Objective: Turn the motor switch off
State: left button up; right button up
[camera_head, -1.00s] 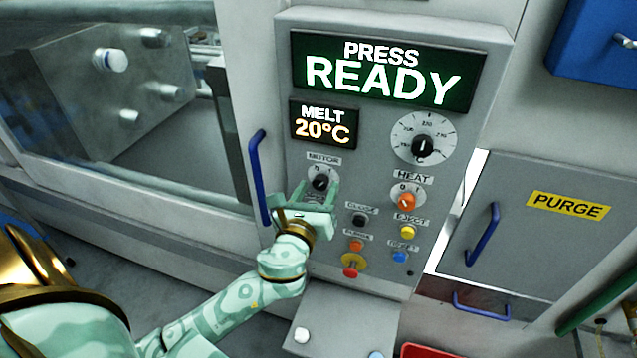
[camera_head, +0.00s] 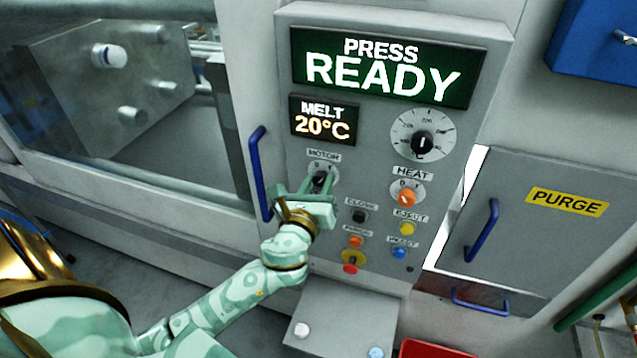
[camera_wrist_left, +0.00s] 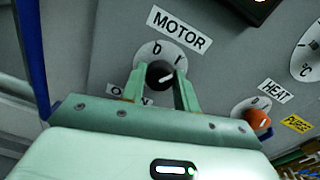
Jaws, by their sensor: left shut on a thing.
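The motor switch is a black round knob (camera_head: 320,180) under the MOTOR label on the grey control panel (camera_head: 375,200). In the left wrist view the knob (camera_wrist_left: 159,74) sits on a pale round dial, with a light pointer line on it that leans toward the upper right. My left gripper (camera_head: 318,184) is at the knob, one finger on each side, shut on it. In the left wrist view its fingers (camera_wrist_left: 160,82) flank the knob. My right gripper is not in view.
The orange heat knob (camera_head: 407,197) is to the right of the motor switch. Below are the black close button (camera_head: 359,216), yellow eject button (camera_head: 407,229) and a red button (camera_head: 350,268). A blue door handle (camera_head: 260,172) stands close to the left. The display (camera_head: 385,72) reads PRESS READY.

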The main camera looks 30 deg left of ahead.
pick_arm(q)
jog(key=n, duration=0.3)
jog(key=shift+n, duration=0.3)
jog(key=n+p, duration=0.1)
jog(key=n, duration=0.2)
jog(key=shift+n, duration=0.3)
jog(key=n, duration=0.5)
jog(key=shift+n+p, duration=0.4)
jog(key=o, duration=1)
jog(key=shift+c, duration=0.2)
jog(key=b+v, duration=0.4)
jog(key=v, duration=1.2)
jog(key=shift+s+r, duration=0.2)
jog(key=shift+a, duration=0.15)
